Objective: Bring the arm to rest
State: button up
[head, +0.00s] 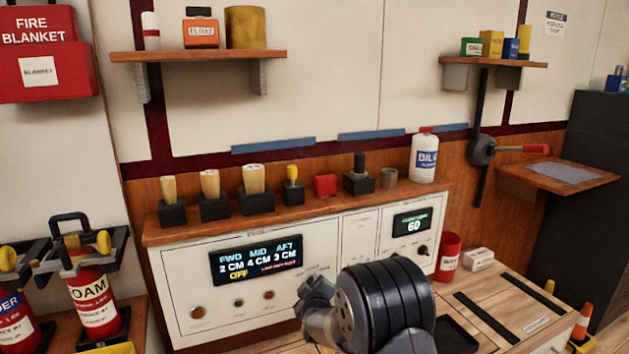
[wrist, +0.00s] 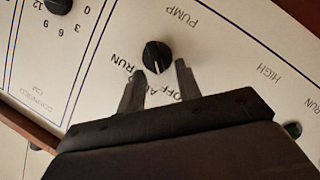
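My gripper (wrist: 158,83) shows in the wrist view with its two grey fingers spread apart and nothing held between them. A black round knob (wrist: 156,57) with a white pointer mark sits on the white panel just beyond the fingertips, roughly between them. The word PUMP is printed near the knob, and OFF shows close to the fingers, partly hidden. Whether a finger touches the knob is not clear.
Above the panel a wooden ledge (head: 300,212) holds several switches and a white bottle (head: 424,158). A lever with a red handle (head: 525,149) is on the wall. Red extinguishers (head: 92,290) stand left.

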dwell(0.5)
jog(key=p+v, duration=0.2)
jog(key=v, duration=0.8)
jog(key=shift+w+a+f+m+g+y+b, duration=0.1)
jog(key=shift+w+f+m+g+y+b, duration=0.3)
jog(key=shift+w, duration=1.3)
jog(key=shift+w+f+m+g+y+b, duration=0.15)
jog(key=shift+w+m+b, duration=0.35)
jog(key=shift+w, duration=1.15)
jog(key=shift+w+f+m+g+y+b, duration=0.25)
jog(key=shift+w+m, duration=0.35)
jog(key=shift+w, duration=1.1)
jog(key=m+p, duration=0.1)
jog(key=p, duration=0.3)
jog(key=shift+r+y, duration=0.1)
jog(key=shift+y, duration=0.2)
jog(key=m+p, duration=0.1)
jog(key=p, duration=0.3)
jog(key=d+m+g+y+p, duration=0.1)
jog(key=p, duration=0.3)
jog(key=shift+w, duration=0.2)
